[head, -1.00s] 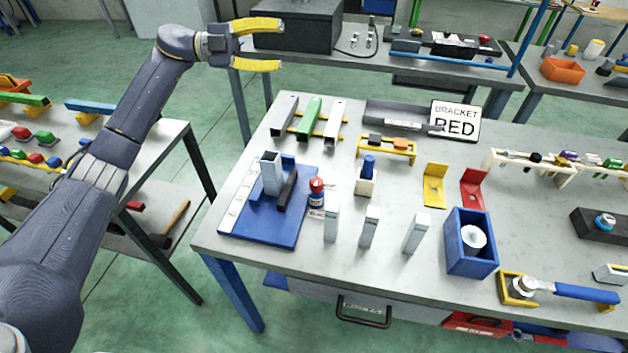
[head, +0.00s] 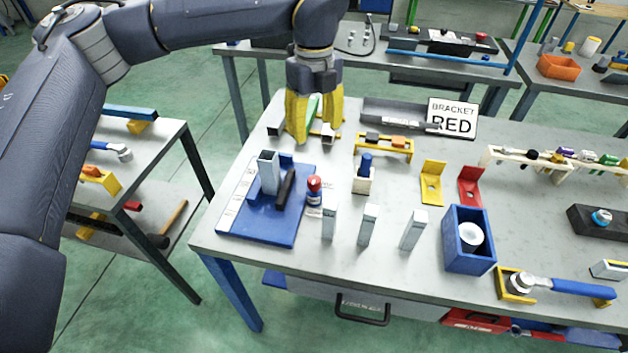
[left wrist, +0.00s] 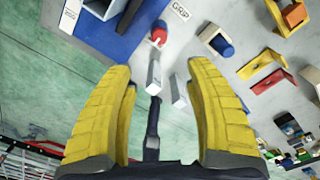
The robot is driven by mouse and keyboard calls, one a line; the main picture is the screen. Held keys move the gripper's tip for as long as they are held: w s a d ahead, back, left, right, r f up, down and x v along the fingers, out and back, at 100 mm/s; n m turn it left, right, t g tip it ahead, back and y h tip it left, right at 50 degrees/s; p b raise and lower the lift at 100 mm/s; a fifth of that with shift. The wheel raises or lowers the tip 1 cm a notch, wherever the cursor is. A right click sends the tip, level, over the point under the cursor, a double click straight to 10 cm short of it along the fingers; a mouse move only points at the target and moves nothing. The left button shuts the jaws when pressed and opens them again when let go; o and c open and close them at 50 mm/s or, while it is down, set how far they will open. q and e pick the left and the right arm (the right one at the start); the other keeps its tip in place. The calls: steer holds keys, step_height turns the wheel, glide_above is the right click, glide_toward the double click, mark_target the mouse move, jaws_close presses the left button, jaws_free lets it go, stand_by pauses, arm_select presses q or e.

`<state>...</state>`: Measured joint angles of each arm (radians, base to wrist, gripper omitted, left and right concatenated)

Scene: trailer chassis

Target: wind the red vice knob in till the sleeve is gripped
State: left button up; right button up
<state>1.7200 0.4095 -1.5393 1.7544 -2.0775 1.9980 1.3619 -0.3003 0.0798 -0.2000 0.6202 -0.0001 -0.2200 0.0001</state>
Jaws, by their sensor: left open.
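The red vice knob (head: 314,184) stands at the right edge of the blue vice base (head: 262,228) in the head view. A grey square sleeve (head: 268,175) stands upright on the base, with a black bar (head: 286,188) beside it. I cannot tell whether the sleeve is gripped. My left gripper (head: 314,134) points down, open and empty, above the green and grey brackets behind the vice. In the left wrist view the red knob (left wrist: 158,37) shows beyond the gap between the open fingers, clear of them. My right gripper is not in view.
Several upright grey blocks (head: 368,225) stand right of the vice. A small holder with a blue plug (head: 364,178), a yellow bracket (head: 432,185), a red bracket (head: 470,188) and a blue box (head: 455,255) stand further right. A sign reading BRACKET RED (head: 453,118) stands at the back.

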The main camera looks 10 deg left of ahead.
mark_target(314, 179)
arm_select(q)
step_height(314, 179, down, 17)
steer(key=shift+f, duration=0.15)
stand_by(0.5)
jaws_close()
stand_by(0.6)
